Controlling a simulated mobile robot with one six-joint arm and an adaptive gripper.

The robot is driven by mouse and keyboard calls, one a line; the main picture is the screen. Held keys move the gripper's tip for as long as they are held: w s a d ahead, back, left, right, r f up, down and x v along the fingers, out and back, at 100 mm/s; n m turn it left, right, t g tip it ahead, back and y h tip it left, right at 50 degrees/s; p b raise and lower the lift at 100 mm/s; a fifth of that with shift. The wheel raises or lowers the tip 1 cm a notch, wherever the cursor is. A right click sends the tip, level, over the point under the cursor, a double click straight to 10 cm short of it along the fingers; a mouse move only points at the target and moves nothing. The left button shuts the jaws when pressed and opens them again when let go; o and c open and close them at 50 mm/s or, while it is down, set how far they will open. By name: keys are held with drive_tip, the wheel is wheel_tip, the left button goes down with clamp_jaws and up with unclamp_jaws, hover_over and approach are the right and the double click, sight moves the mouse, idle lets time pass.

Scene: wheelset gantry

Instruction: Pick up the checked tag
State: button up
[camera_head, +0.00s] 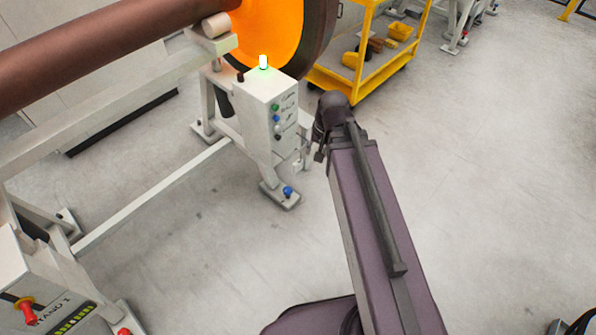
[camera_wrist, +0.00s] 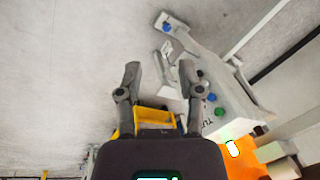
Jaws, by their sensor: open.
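A small pale tag-like piece (camera_head: 298,164) shows at the lower right side of the control box, close to my gripper. I cannot make out any lettering, so I cannot be sure it is the checked tag. In the wrist view, a pale bracket-like piece (camera_wrist: 166,52) shows beyond my fingertips, nearer the right finger. My gripper (camera_wrist: 160,70) is open, with both fingers apart and nothing held between them. In the head view my gripper (camera_head: 318,152) is small and dark, just right of the control box, and its fingers are partly hidden by my arm.
The control box (camera_head: 268,110) has several coloured buttons and a green lamp (camera_head: 263,62). An orange wheel (camera_head: 268,35) and a brown axle (camera_head: 90,50) stand behind it. A yellow cart (camera_head: 345,85) is beyond my gripper.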

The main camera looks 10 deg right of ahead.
drive_tip(key=w+f+m+t+y+b, duration=0.2)
drive_tip(key=w+f+m+b, duration=0.3)
drive_tip(key=f+b, duration=0.35)
drive_tip(key=w+f+m+t+y+b, duration=0.2)
drive_tip(key=w+f+m+b, duration=0.2)
drive_tip(key=f+m+b, duration=0.4)
drive_tip(key=m+t+y+b, duration=0.2)
drive_tip(key=m+t+b, duration=0.4)
drive_tip(key=m+b, duration=1.05)
approach(297, 150)
drive_tip(key=s+d+r+n+b, duration=0.1)
drive_tip(key=s+d+n+b, duration=0.1)
drive_tip(key=n+b, duration=0.25)
drive_tip(key=shift+r, duration=0.15)
drive_tip(key=shift+a, duration=0.1)
drive_tip(key=b+x, duration=0.2)
drive_tip(key=x, duration=0.5)
drive_tip(key=shift+w+a+b, duration=0.2)
drive_tip(key=shift+w+b, duration=0.05)
drive_tip(key=shift+b, duration=0.1)
drive_tip(key=shift+w+a+f, duration=0.3)
drive_tip(key=shift+w+a, duration=0.05)
drive_tip(key=shift+w, duration=0.05)
